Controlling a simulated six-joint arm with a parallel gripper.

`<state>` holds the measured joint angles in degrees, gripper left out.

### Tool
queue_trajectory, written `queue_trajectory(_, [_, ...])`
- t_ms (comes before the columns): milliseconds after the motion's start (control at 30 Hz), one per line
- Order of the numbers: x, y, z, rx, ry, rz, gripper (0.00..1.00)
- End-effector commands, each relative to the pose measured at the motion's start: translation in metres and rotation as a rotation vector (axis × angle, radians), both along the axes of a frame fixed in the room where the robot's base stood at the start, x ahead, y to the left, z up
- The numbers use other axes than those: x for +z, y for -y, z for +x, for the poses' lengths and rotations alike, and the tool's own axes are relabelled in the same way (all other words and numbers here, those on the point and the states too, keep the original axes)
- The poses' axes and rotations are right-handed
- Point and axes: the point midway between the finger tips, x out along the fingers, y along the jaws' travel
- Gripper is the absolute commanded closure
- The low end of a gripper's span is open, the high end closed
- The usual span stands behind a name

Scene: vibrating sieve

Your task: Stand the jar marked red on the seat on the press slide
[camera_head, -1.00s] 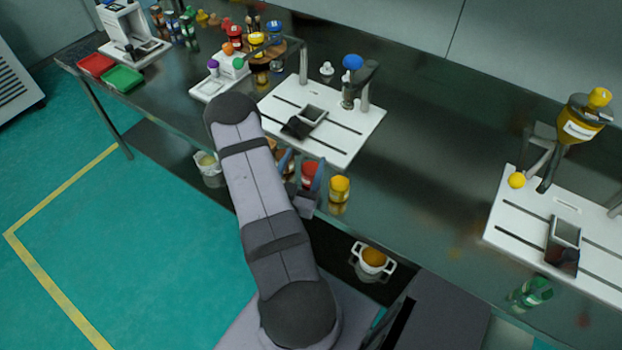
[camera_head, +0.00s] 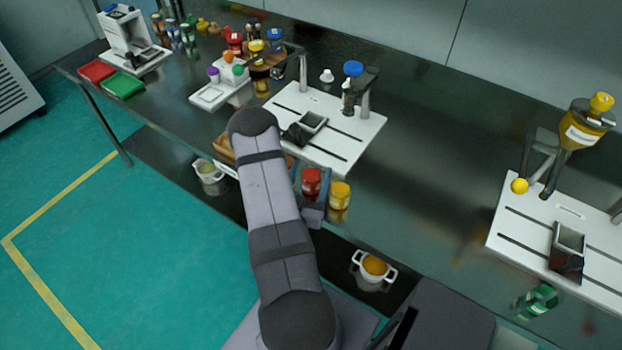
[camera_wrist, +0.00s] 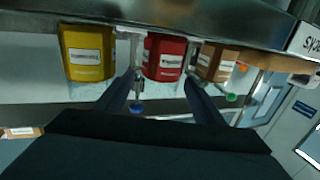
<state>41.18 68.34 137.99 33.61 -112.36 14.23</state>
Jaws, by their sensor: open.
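The red jar (camera_head: 311,182) stands upright near the front edge of the bench, beside a yellow jar (camera_head: 340,194). My gripper (camera_wrist: 160,80) is open, with a finger on either side of the red jar's position. In the wrist view the red jar (camera_wrist: 164,58) appears inverted, between and just beyond the fingertips; contact cannot be told. A white slotted base (camera_head: 345,150) behind carries a blue-knobbed press (camera_head: 352,80) and a small dark square holder (camera_head: 312,122), which may be the slide seat.
In the wrist view a yellow jar (camera_wrist: 87,52) and a brown jar (camera_wrist: 217,60) flank the red one closely. A second slotted base (camera_head: 510,235) with a yellow-topped funnel (camera_head: 582,128) is at right. A green jar (camera_head: 537,300) stands at the front right.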

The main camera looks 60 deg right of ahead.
Motion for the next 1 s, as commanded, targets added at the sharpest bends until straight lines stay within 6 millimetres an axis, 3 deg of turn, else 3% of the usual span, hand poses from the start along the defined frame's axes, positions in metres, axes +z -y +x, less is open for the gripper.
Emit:
queue_trajectory(300, [0.002,0.039,0.012,-0.003,0.002,-0.002,0.37])
queue_trajectory(667, [0.000,0.045,0.014,-0.001,-0.001,0.000,0.37])
queue_trajectory(833, [0.000,0.045,0.014,-0.001,-0.001,0.000,0.77])
queue_trajectory(1000, [0.001,0.045,0.014,-0.001,0.000,-0.001,0.85])
